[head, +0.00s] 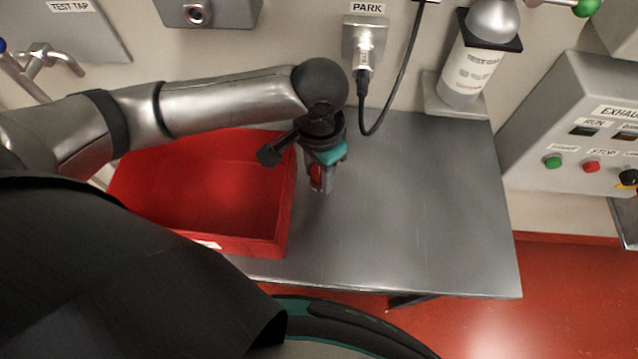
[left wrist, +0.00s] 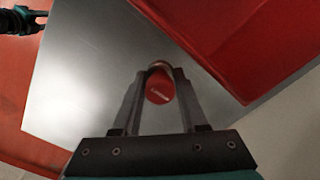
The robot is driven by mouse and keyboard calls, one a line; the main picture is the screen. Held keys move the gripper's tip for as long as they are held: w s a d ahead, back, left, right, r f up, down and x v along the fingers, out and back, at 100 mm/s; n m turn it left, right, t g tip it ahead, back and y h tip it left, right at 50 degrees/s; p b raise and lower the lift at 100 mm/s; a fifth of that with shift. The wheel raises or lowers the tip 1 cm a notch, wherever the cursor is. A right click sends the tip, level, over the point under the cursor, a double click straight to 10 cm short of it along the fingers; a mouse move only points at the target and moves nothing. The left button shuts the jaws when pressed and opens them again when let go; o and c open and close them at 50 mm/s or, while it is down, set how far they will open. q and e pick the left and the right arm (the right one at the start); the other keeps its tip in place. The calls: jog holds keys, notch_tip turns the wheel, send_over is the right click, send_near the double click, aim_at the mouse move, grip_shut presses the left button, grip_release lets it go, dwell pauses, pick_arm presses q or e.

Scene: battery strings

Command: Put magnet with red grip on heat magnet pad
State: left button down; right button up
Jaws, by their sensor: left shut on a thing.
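The magnet with the red grip (head: 316,176) is between the fingers of my left gripper (head: 321,188), just right of the red bin. In the left wrist view the round red grip (left wrist: 160,88) shows between the two fingertips of the left gripper (left wrist: 158,70), which is shut on it. The gripper points down at the grey metal table (head: 420,210); I cannot tell whether the magnet touches the table. I see no heat magnet pad that I can make out. In the left wrist view, what looks like my right gripper (left wrist: 22,20) shows at the top left corner, partly cut off.
A red bin (head: 285,215) stands on the left of the table, close to the gripper, and looks empty. A black cable (head: 402,85) hangs from the PARK socket behind. A gas bottle (head: 468,70) and the EXHAUST panel (head: 570,125) are at the right. The table's right half is clear.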

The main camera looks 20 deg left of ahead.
aim_at(319, 186)
pick_arm(q)
notch_tip(319, 186, down, 4)
jog(key=shift+f+b, duration=0.2)
jog(key=shift+b, duration=0.35)
jog(key=shift+c, duration=2.2)
grip_release()
jog(key=shift+f, duration=0.1)
